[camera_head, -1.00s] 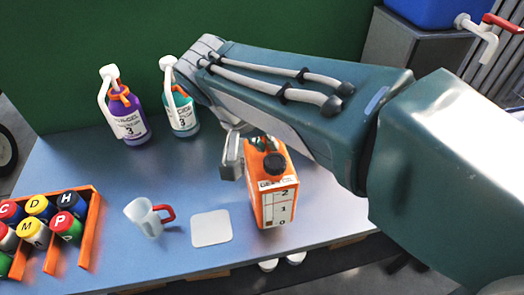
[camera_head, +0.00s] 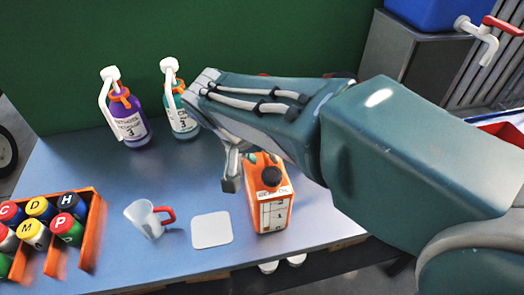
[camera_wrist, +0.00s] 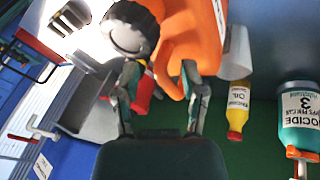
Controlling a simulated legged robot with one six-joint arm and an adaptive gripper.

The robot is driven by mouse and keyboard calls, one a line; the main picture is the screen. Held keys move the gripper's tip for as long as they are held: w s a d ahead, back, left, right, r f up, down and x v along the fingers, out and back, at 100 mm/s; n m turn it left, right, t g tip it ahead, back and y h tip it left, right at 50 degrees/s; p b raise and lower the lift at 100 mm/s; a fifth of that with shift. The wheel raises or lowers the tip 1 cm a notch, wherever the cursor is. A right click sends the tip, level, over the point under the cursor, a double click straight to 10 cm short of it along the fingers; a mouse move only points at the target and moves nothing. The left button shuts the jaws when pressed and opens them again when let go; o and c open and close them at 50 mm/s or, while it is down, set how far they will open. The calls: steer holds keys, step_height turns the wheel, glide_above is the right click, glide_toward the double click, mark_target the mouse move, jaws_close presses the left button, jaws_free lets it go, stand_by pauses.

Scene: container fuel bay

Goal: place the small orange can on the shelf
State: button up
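The small orange can (camera_head: 256,210) stands upright at the blue table's front. It has a black cap (camera_head: 271,176) and a white label. In the wrist view the can (camera_wrist: 200,40) is upside down, its cap at the fingertips. My gripper (camera_wrist: 160,75) is at the can's top; the fingers are apart, with orange handle near the right finger. Their contact with it is unclear. In the head view a grey finger (camera_head: 231,172) hangs just left of the can, and my arm hides the rest. Which surface is the shelf is unclear.
A white square mat (camera_head: 211,230) and a jug with a red handle (camera_head: 148,218) lie left of the can. An orange crate (camera_head: 92,235) holds several coloured cans. Two pump bottles (camera_head: 128,120) (camera_head: 181,115) stand behind. A grey cabinet (camera_head: 410,50) stands back right.

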steer(key=v, duration=1.2)
steer(key=s+d+f+t+y, duration=0.1)
steer(key=s+d+f, duration=0.3)
steer(key=d, duration=0.6)
steer(key=s+d+f+n+t+y, duration=0.1)
steer(key=s+d+f+y, duration=0.2)
steer(key=d, duration=0.8)
steer(key=shift+s+f, duration=0.4)
steer(key=shift+f, duration=0.45)
steer(key=shift+o, duration=0.3)
steer(key=shift+s+d+f+n+t, duration=0.2)
steer(key=shift+d+f+n+t, duration=0.1)
steer(key=shift+t, duration=0.1)
steer(key=o, duration=0.5)
